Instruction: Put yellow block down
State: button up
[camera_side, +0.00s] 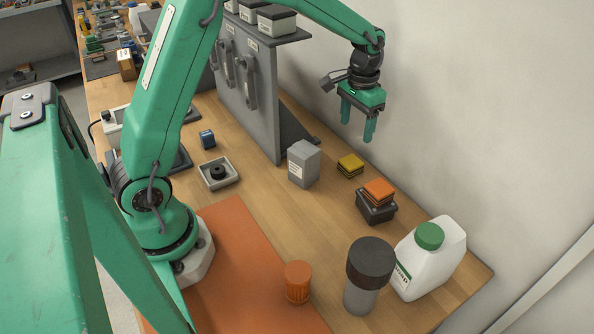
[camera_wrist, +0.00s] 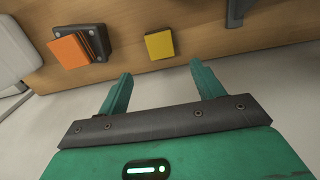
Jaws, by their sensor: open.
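The yellow block (camera_side: 350,166) lies flat on the wooden bench, close to the wall-side edge, between a grey box and a dark block with an orange top. It also shows in the wrist view (camera_wrist: 159,45), ahead of the fingers and apart from them. My gripper (camera_side: 358,130) is open and empty, raised well above the bench near the wall, with its fingers pointing down. In the wrist view the two green fingers (camera_wrist: 160,84) are spread with nothing between them.
An orange block (camera_side: 379,190) sits on a dark base (camera_side: 376,207). A grey box (camera_side: 303,164) stands left of the yellow block. A white jug (camera_side: 430,258), a dark-capped cylinder (camera_side: 367,275) and an orange pot (camera_side: 298,282) stand nearer. A grey panel (camera_side: 250,100) rises behind.

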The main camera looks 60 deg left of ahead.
jog(key=s+r+t, duration=0.3)
jog(key=s+r, duration=0.8)
jog(key=s, duration=0.1)
jog(key=s+d+r+t, duration=0.1)
jog(key=s+t, duration=0.1)
jog(key=s, duration=1.1)
jog(key=shift+s+d+r+t, duration=0.2)
jog(key=shift+d+r+t, duration=0.05)
jog(key=shift+t, duration=0.05)
